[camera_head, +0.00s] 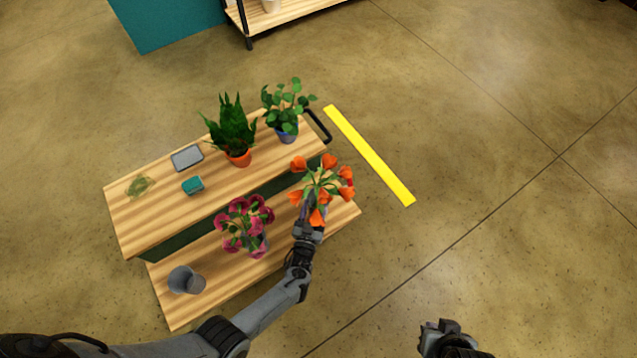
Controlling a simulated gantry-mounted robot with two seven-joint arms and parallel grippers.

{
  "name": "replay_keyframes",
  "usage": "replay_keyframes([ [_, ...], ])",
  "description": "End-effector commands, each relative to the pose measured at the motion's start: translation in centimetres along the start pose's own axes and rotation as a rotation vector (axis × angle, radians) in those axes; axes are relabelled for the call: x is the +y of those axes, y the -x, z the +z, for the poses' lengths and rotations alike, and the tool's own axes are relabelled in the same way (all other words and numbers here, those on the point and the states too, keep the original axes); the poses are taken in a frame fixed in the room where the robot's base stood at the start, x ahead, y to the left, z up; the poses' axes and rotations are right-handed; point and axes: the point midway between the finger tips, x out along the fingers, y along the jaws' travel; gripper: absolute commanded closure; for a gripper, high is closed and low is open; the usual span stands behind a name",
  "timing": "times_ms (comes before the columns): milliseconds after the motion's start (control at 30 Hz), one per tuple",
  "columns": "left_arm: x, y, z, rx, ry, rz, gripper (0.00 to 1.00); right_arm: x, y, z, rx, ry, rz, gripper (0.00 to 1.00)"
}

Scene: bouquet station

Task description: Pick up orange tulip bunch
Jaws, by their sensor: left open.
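The orange tulip bunch (336,177) stands at the right end of the lower wooden shelf, with orange blooms spread around green stems. My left gripper (312,208) is at the near side of the bunch, among its lower blooms. Its jaws are open; the flowers partly hide the fingertips, so I cannot tell whether they surround the stems. My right gripper (437,332) is over the floor at the bottom edge, away from the stand, and its jaws are not clear.
The upper shelf (140,222) holds a snake plant (232,132), a leafy plant (287,106), a grey tray (187,158) and a teal box (193,185). A yellow floor strip (370,155) lies right.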

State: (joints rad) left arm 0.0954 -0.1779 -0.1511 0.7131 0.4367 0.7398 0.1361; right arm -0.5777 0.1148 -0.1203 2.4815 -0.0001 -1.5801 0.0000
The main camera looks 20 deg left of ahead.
Motion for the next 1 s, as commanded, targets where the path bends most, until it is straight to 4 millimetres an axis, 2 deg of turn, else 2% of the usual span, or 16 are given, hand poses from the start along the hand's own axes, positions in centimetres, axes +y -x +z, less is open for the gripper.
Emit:
replay_keyframes([
  [233,0.0,-1.9,0.2,0.002,0.0,0.0,0.47,0.0,-1.2,0.5,-0.002,0.001,0.0,1.0],
  [533,0.0,-5.5,0.3,0.001,-0.002,0.0,0.47,0.1,-3.4,1.3,-0.006,0.008,0.006,1.0],
  [867,0.0,-6.2,0.0,0.0,-0.001,0.0,0.47,0.1,-3.5,1.3,-0.006,0.008,0.006,1.0],
  [900,0.0,-6.2,0.0,0.0,-0.001,0.0,0.48,0.1,-3.5,1.3,-0.006,0.008,0.006,1.0],
  [1000,0.0,-6.2,0.0,-0.001,-0.001,0.0,0.64,0.1,-3.5,1.3,-0.006,0.007,0.005,1.0],
])
